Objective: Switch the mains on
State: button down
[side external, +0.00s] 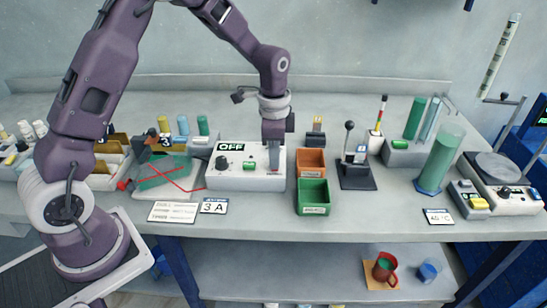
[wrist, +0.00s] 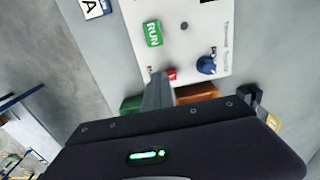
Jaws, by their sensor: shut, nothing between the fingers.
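The white power supply box (side external: 240,183) stands mid-bench, its display (side external: 237,146) reading OFF. I cannot tell whether the fingers touch the red part.
An orange bin (side external: 311,158) and a green bin (side external: 313,196) stand just right of the box. A black stand with a lever (side external: 357,175) is further right. A 3 A card (side external: 214,206) lies in front; a green tray with red lines (side external: 165,172) is left.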

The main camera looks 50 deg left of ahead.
jog(key=shift+w+a+f, duration=0.15)
jog(key=shift+a+f, duration=0.2)
jog(key=shift+a, duration=0.05)
jog(key=shift+a+r, duration=0.1)
jog(key=shift+w+r, duration=0.1)
jog(key=shift+r, duration=0.25)
notch_tip(320, 180, up, 14)
jog(key=d, duration=0.1)
jog(key=shift+s+d, duration=0.15)
jog(key=shift+s, duration=0.25)
jog(key=shift+w+a, duration=0.7)
jog(key=shift+w, duration=0.1)
